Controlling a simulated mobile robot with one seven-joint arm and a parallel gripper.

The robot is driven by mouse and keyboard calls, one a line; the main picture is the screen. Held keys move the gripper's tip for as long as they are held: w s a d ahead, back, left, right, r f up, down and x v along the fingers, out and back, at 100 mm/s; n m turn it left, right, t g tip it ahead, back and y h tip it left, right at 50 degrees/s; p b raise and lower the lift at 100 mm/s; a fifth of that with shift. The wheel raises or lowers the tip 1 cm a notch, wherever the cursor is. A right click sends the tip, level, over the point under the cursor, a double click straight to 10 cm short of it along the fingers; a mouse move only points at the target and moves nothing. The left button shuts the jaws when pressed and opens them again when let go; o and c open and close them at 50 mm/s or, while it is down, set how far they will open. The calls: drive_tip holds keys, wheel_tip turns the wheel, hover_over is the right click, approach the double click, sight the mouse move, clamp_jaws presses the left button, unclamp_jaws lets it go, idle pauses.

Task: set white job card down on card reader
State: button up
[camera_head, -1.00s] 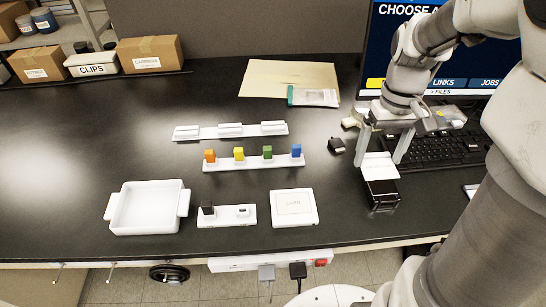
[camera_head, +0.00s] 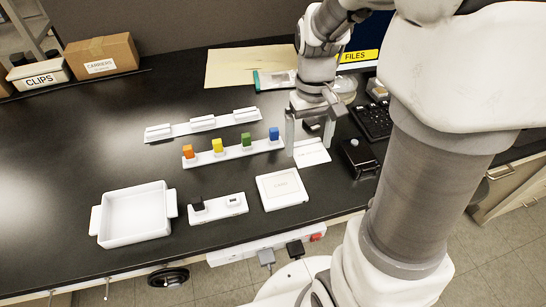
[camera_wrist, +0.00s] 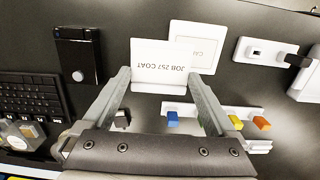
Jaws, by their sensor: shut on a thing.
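The white job card (camera_head: 312,154) is held between the two fingertips of my gripper (camera_head: 308,145). In the wrist view the card (camera_wrist: 160,70) reads "JOB 257 COAT" and sits between the fingers (camera_wrist: 160,78). The card reader (camera_head: 282,190) is a flat white square pad on the black bench, just left of and nearer than the card. In the wrist view the reader (camera_wrist: 205,32) shows behind the card, which covers part of it. In the head view card and reader appear apart. The exact height of the card is unclear.
A black box (camera_head: 358,157) stands right of the card. A rail with coloured blocks (camera_head: 232,152) lies left of my gripper. A white strip (camera_head: 219,209) and a white tray (camera_head: 135,215) are further left. The keyboard (camera_head: 373,121) is at the right.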

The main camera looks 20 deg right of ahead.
hover_over(281, 184)
wheel_tip(281, 184, down, 4)
drive_tip(key=shift+f, duration=0.1)
drive_tip(key=shift+w+f+b, duration=0.1)
drive_tip(key=shift+f+b, duration=0.3)
drive_tip(key=shift+f, duration=1.55)
drive_tip(key=shift+f, duration=0.1)
drive_tip(key=o, duration=1)
drive_tip(key=shift+c, duration=0.2)
wheel_tip(281, 184, up, 12)
drive_tip(key=p, duration=0.2)
drive_tip(key=s+r+t, duration=0.6)
drive_tip(key=s+r, duration=0.2)
drive_tip(key=r, duration=0.2)
drive_tip(key=shift+s+t, duration=0.3)
drive_tip(key=shift+s, duration=0.05)
